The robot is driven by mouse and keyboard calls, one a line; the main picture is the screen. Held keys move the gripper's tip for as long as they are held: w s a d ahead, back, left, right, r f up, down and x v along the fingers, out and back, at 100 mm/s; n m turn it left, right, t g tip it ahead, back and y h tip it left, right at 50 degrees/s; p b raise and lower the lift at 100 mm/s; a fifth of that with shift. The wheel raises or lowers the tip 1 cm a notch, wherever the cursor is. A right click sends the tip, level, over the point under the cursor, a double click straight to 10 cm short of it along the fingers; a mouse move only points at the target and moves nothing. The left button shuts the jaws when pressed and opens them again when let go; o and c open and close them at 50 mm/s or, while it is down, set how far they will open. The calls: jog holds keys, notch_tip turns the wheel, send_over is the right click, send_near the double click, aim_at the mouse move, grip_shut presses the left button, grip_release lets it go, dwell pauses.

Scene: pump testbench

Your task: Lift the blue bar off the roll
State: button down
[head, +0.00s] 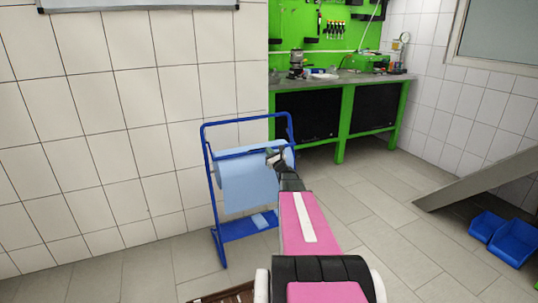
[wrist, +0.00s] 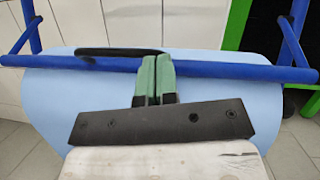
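The blue bar (wrist: 225,70) runs across the front of the light blue paper roll (wrist: 275,103), nearly level in the wrist view. In the head view the bar (head: 234,154) crosses the upper part of the roll (head: 240,185). My gripper (wrist: 155,60) has green fingers close together, with only a thin line between them. In the wrist view the fingertips cover a middle stretch of the bar. I cannot tell whether they touch it. In the head view my gripper (head: 273,156) is at the right part of the roll.
The roll hangs in a blue floor stand (head: 209,190) beside the white tiled wall. A dark strip (wrist: 115,51) lies just above the bar, left of my fingers. A green workbench (head: 345,115) stands behind. Blue bins (head: 514,243) and a grey ramp (head: 485,182) are at the right.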

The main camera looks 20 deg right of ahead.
jog(key=w+r+g, duration=0.2)
jog(key=r+g, duration=0.3)
jog(key=r, duration=0.3)
jog(key=w+r+m+g+h, duration=0.1)
jog(key=w+r+g, duration=0.2)
jog(key=r+g, duration=0.2)
jog(key=shift+r+h, duration=0.3)
jog(key=shift+r, duration=1.35)
jog(key=shift+w+a, duration=0.1)
jog(key=shift+w, duration=0.05)
jog(key=s+f+v, duration=0.1)
jog(key=v, duration=1.2)
jog(key=shift+f, duration=0.4)
